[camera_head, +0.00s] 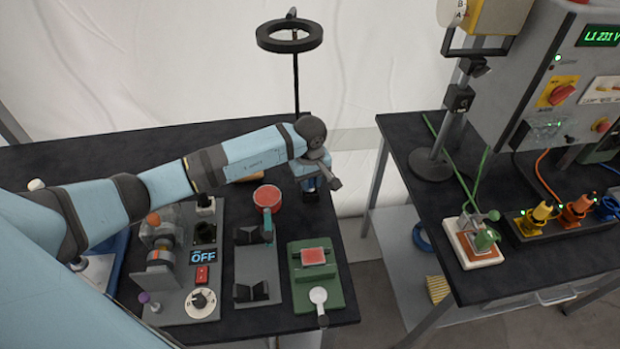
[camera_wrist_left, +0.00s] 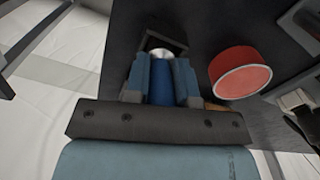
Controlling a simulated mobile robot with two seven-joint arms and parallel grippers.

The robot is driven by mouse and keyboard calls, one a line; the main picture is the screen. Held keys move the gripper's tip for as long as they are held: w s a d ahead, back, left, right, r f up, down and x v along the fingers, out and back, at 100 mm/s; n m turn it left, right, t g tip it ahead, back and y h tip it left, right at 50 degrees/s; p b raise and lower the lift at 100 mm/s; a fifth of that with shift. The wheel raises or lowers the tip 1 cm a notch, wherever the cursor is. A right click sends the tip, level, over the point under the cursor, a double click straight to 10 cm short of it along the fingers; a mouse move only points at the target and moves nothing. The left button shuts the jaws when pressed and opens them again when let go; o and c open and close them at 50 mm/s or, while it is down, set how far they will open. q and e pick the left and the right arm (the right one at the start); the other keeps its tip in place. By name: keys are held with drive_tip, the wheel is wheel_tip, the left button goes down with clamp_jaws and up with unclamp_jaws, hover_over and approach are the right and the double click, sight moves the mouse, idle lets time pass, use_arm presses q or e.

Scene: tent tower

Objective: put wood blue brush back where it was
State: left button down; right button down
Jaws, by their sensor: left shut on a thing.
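My left gripper (camera_head: 320,178) is at the far right part of the left black table, beside the red round tin. In the left wrist view its two blue fingers (camera_wrist_left: 161,72) are shut on a blue cylindrical thing (camera_wrist_left: 160,84) with a silvery end, which looks like the wood blue brush. A dark square-edged holder (camera_wrist_left: 152,43) shows around the silvery end; I cannot tell whether the brush is inside it or above it. In the head view the gripper mostly hides the brush. My right gripper is not in view.
The red tin (camera_head: 267,197) stands close to the gripper. A ring lamp (camera_head: 290,37) rises behind it. A grey stand (camera_head: 256,265), a green fixture (camera_head: 312,255) and a panel marked OFF (camera_head: 203,257) lie in front. A gap separates the right table (camera_head: 405,150).

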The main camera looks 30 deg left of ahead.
use_arm(q)
drive_tip(key=shift+f, duration=0.1)
drive_tip(key=c, duration=1)
unclamp_jaws()
drive_tip(key=shift+o, duration=0.2)
drive_tip(key=shift+r, duration=0.35)
wheel_tip(320, 180, up, 11)
drive_tip(key=shift+f+b, duration=0.2)
drive_tip(key=shift+b, duration=0.95)
drive_tip(key=shift+r, duration=0.55)
